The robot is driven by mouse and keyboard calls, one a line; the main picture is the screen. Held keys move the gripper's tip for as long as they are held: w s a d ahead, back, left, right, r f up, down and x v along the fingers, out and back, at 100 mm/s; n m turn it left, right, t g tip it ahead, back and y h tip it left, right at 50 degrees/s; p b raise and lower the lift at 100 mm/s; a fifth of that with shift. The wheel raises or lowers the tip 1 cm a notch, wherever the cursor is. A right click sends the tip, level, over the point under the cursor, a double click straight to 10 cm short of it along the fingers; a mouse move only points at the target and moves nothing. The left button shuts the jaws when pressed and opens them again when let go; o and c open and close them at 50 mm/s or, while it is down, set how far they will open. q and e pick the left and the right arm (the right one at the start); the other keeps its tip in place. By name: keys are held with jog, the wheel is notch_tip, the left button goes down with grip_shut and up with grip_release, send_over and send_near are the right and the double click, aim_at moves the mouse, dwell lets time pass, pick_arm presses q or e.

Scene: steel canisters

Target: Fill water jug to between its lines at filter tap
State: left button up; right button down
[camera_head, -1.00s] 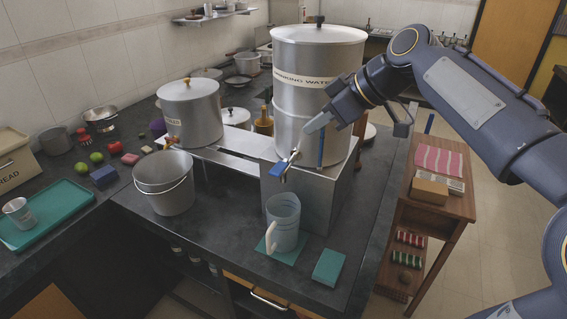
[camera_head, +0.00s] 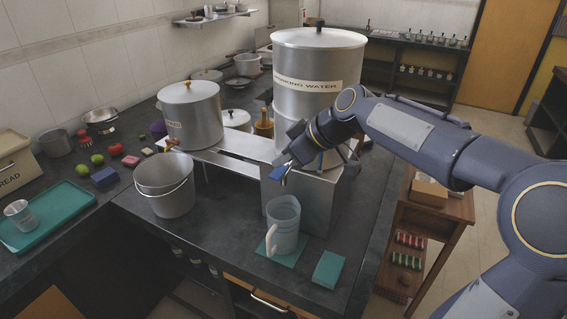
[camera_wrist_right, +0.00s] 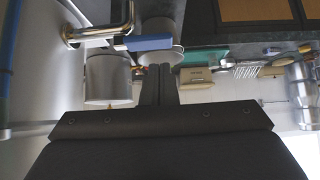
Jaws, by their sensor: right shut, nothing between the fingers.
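The clear water jug (camera_head: 284,222), with a pale handle on its near side, stands upright on a teal mat on the dark counter. Faint lines show on its wall; I cannot tell whether water is in it. Above it is the filter tap with a blue lever (camera_head: 278,172), on the steel drinking water canister (camera_head: 306,66). In the wrist view the tap's metal spout (camera_wrist_right: 100,32) and blue lever (camera_wrist_right: 148,43) lie beyond my fingers. My right gripper (camera_head: 285,163) is shut and empty, close beside the tap; contact is unclear. My left gripper is out of view.
A steel bucket (camera_head: 164,190) stands left of the jug, below a second canister (camera_head: 190,115). A teal block (camera_head: 328,269) lies right of the mat. A teal tray (camera_head: 45,222) with a cup is far left. A wooden side table (camera_head: 440,207) stands at the right.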

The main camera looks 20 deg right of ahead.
aim_at(279, 178)
jog(key=shift+f, duration=0.9)
jog(key=shift+f, duration=0.1)
jog(key=h+b, duration=0.1)
jog(key=b, duration=0.1)
jog(key=f+n+t+b, duration=0.1)
jog(key=b, duration=0.2)
jog(key=shift+s+a+f+t+h, duration=0.3)
jog(key=shift+s+a+h, duration=0.05)
jog(key=shift+s+h, duration=0.05)
jog(key=shift+a+f+b, duration=0.1)
jog(key=shift+f+b, duration=0.2)
jog(key=shift+b, duration=0.45)
jog(key=shift+r, duration=0.15)
dwell(5.2)
